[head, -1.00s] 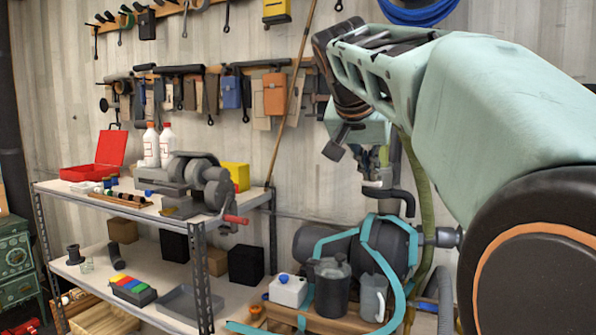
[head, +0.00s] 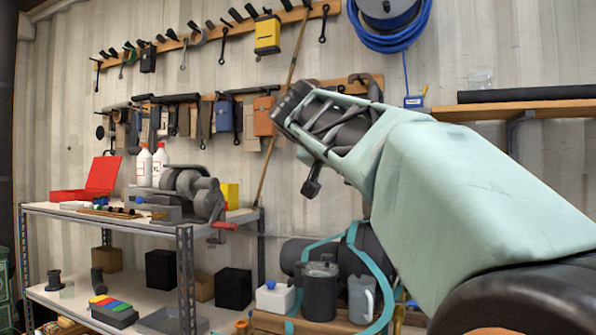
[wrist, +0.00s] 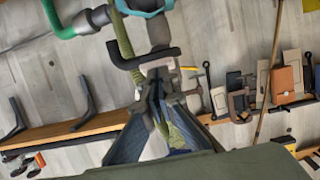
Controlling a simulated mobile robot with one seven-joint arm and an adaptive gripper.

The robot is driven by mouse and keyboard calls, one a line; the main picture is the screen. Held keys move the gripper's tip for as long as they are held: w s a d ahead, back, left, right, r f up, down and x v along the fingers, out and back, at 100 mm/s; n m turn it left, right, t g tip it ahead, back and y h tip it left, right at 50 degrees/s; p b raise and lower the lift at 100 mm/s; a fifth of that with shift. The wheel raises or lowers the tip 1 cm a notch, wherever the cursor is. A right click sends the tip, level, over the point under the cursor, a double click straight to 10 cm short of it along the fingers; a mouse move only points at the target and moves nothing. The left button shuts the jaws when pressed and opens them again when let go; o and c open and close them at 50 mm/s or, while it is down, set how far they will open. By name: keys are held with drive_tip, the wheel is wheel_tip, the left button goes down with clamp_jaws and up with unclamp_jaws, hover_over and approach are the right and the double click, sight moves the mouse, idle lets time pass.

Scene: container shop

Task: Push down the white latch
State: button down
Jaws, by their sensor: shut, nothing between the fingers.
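I cannot single out a white latch for certain in either view. In the head view, a small white container (head: 275,297) with a blue knob stands low, beside a dark jug and left of the machine with teal tubes. A black bent pipe (wrist: 140,60) shows beyond the fingertips. I cannot tell whether they touch anything.
A steel shelf unit (head: 40,208) with a red case (head: 90,180) and a grey vise-like machine (head: 185,190) stands left. The dark tank (head: 368,244) with teal tubes (head: 352,233) sits low in the middle. Tools hang on the wall; a blue hose (head: 385,42) hangs above.

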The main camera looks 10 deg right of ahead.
drive_tip(key=shift+t, duration=0.3)
drive_tip(key=f+b, duration=0.1)
drive_tip(key=b, duration=0.1)
drive_tip(key=f+b, duration=0.1)
drive_tip(key=b, duration=0.1)
drive_tip(key=w+f+b, duration=0.1)
drive_tip(key=f+b, duration=0.1)
drive_tip(key=shift+w+d, duration=0.1)
drive_tip(key=shift+d, duration=0.3)
